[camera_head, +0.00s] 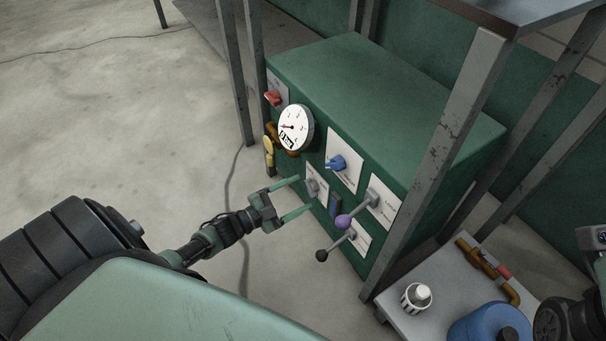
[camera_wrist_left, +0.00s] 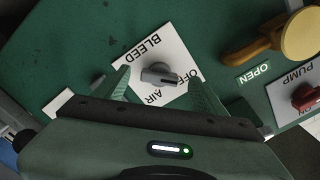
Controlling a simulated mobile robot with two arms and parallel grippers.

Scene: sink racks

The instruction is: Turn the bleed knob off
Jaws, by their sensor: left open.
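The bleed knob (camera_wrist_left: 158,74) is a small grey knob on a white plate (camera_wrist_left: 143,52) marked BLEED, OFF and AIR, upside down in the left wrist view. Its grip lies roughly level there, one end near the word OFF; I cannot tell which end is the pointer. In the head view the plate (camera_head: 317,178) is on the green cabinet front, below the round gauge. My left gripper (camera_head: 304,194) is open in front of it, fingers on either side of the knob in the wrist view. Contact is not clear. My right gripper's jaws do not show.
The green cabinet (camera_head: 350,65) also carries a gauge (camera_head: 296,128), a blue knob (camera_head: 337,163), a red knob (camera_head: 272,97), a yellow-handled valve (camera_head: 268,148) and purple (camera_head: 343,221) and black (camera_head: 321,255) ball levers. A grey post (camera_head: 440,160) stands right. Floor at left is open.

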